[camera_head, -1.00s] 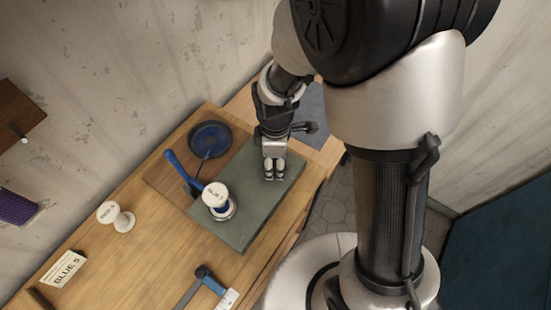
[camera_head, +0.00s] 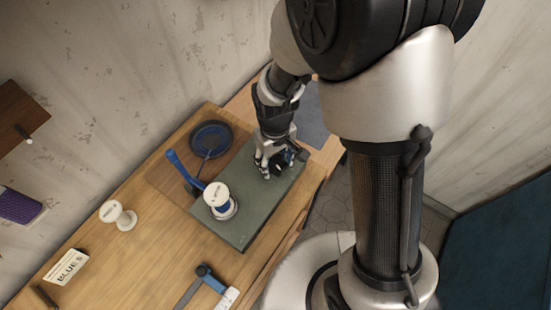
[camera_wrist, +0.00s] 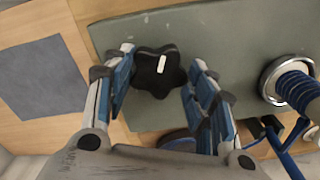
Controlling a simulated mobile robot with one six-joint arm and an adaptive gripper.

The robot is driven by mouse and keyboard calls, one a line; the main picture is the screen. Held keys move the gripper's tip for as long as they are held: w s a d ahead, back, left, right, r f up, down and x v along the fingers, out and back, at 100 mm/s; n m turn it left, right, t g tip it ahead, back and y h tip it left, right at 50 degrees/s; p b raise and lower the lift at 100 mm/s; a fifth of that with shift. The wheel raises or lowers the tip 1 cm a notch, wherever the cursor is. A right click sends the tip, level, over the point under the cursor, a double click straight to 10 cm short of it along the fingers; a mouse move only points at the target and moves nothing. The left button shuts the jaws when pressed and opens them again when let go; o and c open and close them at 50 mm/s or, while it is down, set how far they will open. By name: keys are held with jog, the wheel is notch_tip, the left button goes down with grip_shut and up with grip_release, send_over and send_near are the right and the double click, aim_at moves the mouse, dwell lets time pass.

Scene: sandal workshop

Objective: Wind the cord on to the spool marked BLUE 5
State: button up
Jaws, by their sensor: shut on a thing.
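My gripper (camera_head: 268,174) is over the right part of the grey-green board (camera_head: 243,232). In the wrist view, my gripper (camera_wrist: 158,85) has its fingers on either side of a black star-shaped knob (camera_wrist: 150,82) with a white mark, and is shut on it. A white-topped spool (camera_head: 217,194) stands upright on the board, left of my gripper; its top label is too small to read surely. Blue cord (camera_wrist: 298,90) is wound on its barrel in the wrist view. A blue dish (camera_head: 211,136) lies behind, with blue cord running from it towards a blue upright lever (camera_head: 183,167).
A card reading BLUE 5 (camera_head: 66,267) lies at the left. A blue-and-black tool (camera_head: 208,281) lies near the front edge. The wall runs close behind the table.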

aim_at(275, 163)
jog(key=m, duration=0.4)
jog(key=shift+m, duration=2.6)
jog(key=o, duration=1.1)
jog(key=shift+w, duration=0.1)
jog(key=shift+r, duration=0.1)
notch_tip(275, 163, up, 12)
jog(key=shift+f, duration=0.1)
